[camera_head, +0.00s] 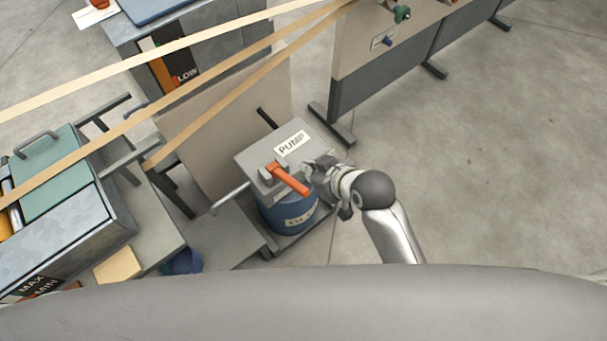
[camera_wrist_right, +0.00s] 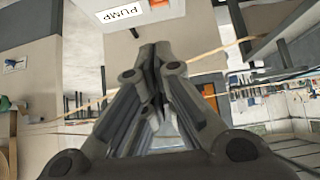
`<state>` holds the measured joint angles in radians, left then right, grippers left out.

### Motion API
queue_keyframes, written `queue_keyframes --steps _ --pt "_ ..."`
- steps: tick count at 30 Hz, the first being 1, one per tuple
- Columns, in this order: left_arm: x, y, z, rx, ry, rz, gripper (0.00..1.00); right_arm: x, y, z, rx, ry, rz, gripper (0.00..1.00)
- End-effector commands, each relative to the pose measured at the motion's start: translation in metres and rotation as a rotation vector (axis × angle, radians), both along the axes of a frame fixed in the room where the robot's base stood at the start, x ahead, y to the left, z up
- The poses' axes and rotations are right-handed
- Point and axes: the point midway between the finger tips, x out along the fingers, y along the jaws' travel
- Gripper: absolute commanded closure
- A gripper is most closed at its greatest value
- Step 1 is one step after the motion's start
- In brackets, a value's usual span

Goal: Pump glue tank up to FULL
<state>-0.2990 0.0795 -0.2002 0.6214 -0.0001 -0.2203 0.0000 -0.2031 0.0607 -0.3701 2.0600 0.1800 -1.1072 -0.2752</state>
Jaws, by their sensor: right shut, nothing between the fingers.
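The grey pump box with a white PUMP label (camera_head: 291,144) sits on a blue drum (camera_head: 288,215) whose lettering is only partly readable. An orange lever (camera_head: 289,180) lies across the pump's top, pointing toward my right gripper. My right gripper (camera_head: 316,172) is shut and empty, close to the right of the lever's end; I cannot tell whether they touch. In the right wrist view the closed fingers (camera_wrist_right: 153,60) are below the PUMP label (camera_wrist_right: 124,13), with a bit of orange (camera_wrist_right: 158,4) at the top edge. A grey cabinet (camera_head: 215,45) carries a dark gauge marked LOW (camera_head: 186,77), partly covered by strips. My left gripper is out of view.
Tan paper strips (camera_head: 215,83) cross above the cabinet. A green-lidded tank (camera_head: 62,185) with a MAX/MIN gauge (camera_head: 32,287) stands at left. A beige panel (camera_head: 222,125) rises behind the pump. Open concrete floor lies to the right.

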Motion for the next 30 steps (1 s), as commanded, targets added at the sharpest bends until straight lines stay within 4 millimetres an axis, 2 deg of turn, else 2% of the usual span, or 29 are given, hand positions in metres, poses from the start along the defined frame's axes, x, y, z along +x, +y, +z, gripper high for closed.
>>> queue_keyframes --steps 9,14,30 --pt "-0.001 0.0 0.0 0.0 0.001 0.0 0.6 0.001 0.001 -0.001 -0.001 0.0 0.001 1.0" --pt "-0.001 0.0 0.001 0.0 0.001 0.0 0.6 0.007 0.005 -0.007 0.001 -0.001 0.001 1.0" --pt "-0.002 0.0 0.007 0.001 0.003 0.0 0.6 0.052 0.038 -0.065 -0.001 0.0 0.002 1.0"
